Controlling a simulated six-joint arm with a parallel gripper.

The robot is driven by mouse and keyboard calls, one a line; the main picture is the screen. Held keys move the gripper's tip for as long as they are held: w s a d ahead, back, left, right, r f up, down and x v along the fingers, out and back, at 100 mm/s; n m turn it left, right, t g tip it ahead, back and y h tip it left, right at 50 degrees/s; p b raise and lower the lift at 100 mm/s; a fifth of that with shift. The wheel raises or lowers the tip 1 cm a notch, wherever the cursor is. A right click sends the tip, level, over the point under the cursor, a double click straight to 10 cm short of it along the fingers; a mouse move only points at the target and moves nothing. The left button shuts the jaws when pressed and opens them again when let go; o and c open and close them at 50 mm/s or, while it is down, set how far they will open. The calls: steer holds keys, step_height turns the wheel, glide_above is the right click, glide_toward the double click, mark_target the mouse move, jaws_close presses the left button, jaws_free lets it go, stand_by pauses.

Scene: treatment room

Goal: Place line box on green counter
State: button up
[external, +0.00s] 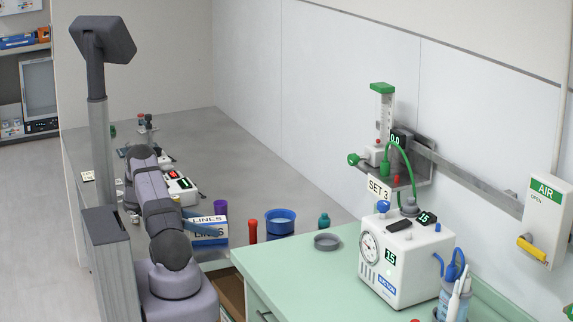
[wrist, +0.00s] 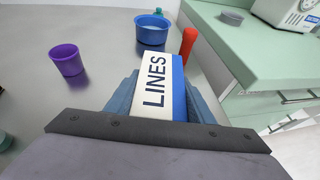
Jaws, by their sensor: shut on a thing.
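The line box (external: 209,229) is white and blue with the word LINES on it. In the wrist view the line box (wrist: 158,88) sits between the blue fingers of my gripper (wrist: 160,95), which is shut on it. In the external view my gripper (external: 193,228) holds the box over the grey bench, left of the green counter; whether it touches the bench is unclear. The green counter (external: 310,272) is at the front right, and its edge (wrist: 230,50) shows at the upper right of the wrist view.
A purple cup (wrist: 67,60), a blue pot (wrist: 152,30) and a red cylinder (wrist: 188,44) stand near the box. On the counter are a grey dish (external: 327,241) and a white suction unit (external: 400,262). The counter's front left surface is clear. An open drawer (external: 228,290) lies below.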

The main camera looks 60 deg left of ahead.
mark_target(208, 221)
steer(key=shift+r, duration=0.15)
step_height(208, 221, up, 10)
steer(key=shift+f+b, duration=0.1)
steer(key=shift+b, duration=0.7)
steer(key=w+d+r+m+g+h+p, duration=0.2)
steer(key=w+d+m+h, duration=0.2)
steer(key=w+d, duration=0.75)
steer(key=w+d+r+m+g+h+p, duration=0.1)
steer(key=w+d+m+g+h+p, duration=0.2)
steer(key=w+d, duration=0.8)
steer(key=d+r+m+g+h, duration=0.1)
steer(key=d+m+g+h, duration=0.35)
steer(key=d, duration=0.95)
steer(key=s+r+m+g, duration=0.2)
steer(key=s+m+g, duration=0.2)
steer(key=s, duration=0.3)
steer(key=shift+s+d+m+g+y, duration=0.25)
steer(key=shift+s+m+g+y, duration=0.1)
steer(key=shift+s+m+y, duration=0.15)
steer(key=shift+w, duration=0.15)
